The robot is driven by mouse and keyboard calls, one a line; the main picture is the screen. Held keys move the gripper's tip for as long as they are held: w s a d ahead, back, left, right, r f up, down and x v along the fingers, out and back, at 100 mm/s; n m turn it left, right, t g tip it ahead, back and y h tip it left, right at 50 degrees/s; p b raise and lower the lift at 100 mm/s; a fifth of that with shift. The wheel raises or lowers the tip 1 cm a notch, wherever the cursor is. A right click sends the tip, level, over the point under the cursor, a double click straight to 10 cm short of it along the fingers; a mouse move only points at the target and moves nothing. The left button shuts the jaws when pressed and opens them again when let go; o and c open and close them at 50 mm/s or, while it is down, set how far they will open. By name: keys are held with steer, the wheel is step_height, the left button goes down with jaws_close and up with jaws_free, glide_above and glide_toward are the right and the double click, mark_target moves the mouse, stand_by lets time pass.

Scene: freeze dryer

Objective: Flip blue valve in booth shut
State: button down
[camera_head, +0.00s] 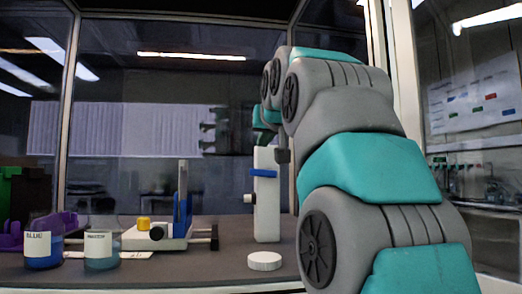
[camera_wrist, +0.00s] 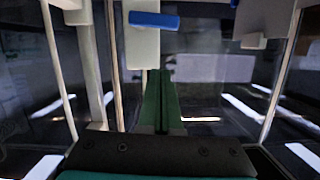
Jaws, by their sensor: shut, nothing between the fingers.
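A white upright post (camera_head: 266,215) stands in the booth, with a blue valve handle (camera_head: 263,173) lying roughly level across its upper part. A small dark-tipped knob (camera_head: 249,199) sticks out below the handle. In the wrist view, the blue handle (camera_wrist: 154,19) shows on the white post near the top of the picture. My gripper (camera_wrist: 160,72) has its green fingers closed together and empty. Its tips are apart from the handle, below it in that picture. In the head view, my gripper is mostly hidden behind my arm, near the top of the post.
A white device (camera_head: 160,238) with a yellow knob and an upright blue part (camera_head: 183,210) stands left of the post. A BLUE-labelled beaker (camera_head: 43,252), another beaker (camera_head: 101,252) and a purple rack (camera_head: 62,222) are farther left. A white round cap (camera_head: 264,261) lies before the post.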

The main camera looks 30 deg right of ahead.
steer(key=v, duration=0.7)
steer(key=shift+s+f, duration=0.1)
steer(key=shift+s, duration=0.05)
